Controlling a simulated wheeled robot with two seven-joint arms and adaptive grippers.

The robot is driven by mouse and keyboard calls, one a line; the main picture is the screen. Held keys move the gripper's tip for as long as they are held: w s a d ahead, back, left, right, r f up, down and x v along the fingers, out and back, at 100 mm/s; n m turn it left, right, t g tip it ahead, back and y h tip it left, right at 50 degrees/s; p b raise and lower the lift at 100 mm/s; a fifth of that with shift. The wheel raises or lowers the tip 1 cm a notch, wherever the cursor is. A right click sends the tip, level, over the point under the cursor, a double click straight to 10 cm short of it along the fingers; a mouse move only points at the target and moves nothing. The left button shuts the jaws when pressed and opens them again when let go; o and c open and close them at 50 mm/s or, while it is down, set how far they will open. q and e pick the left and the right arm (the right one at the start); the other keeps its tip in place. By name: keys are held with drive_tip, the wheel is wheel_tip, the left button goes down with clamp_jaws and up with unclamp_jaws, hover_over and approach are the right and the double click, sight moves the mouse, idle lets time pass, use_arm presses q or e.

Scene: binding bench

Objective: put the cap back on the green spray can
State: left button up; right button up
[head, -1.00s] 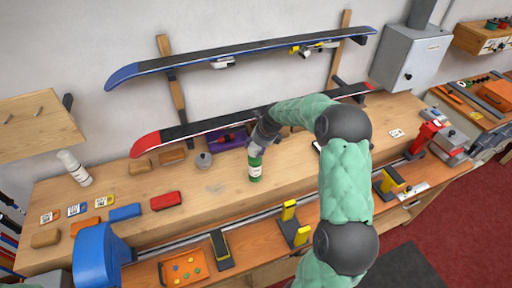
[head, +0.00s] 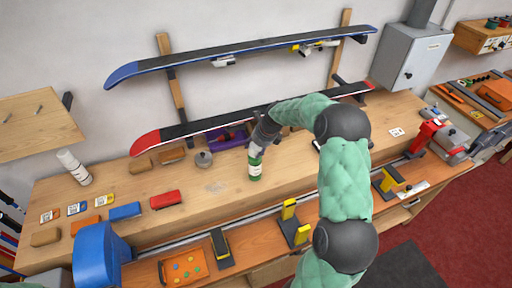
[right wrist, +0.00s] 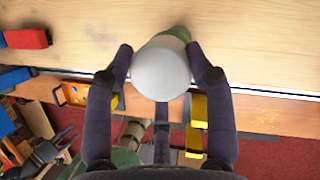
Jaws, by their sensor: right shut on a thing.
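The green spray can (head: 254,171) stands upright on the wooden bench, with a white label band around it. My right gripper (head: 258,145) is directly above it, pointing down. In the right wrist view, the gripper (right wrist: 160,75) is shut on a round white cap (right wrist: 160,72). A sliver of the green can (right wrist: 181,33) shows behind the cap at its upper right. The cap hides most of the can there, and I cannot tell whether the cap is seated on it. My left gripper is not in view.
Skis (head: 240,52) hang on the wall.

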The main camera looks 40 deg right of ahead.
drive_tip(key=o, duration=0.8)
drive_tip(key=o, duration=0.3)
drive_tip(key=shift+o, duration=0.2)
drive_tip(key=shift+r+p, duration=2.6)
drive_tip(key=shift+r, duration=0.4)
drive_tip(key=shift+c, duration=0.3)
clamp_jaws()
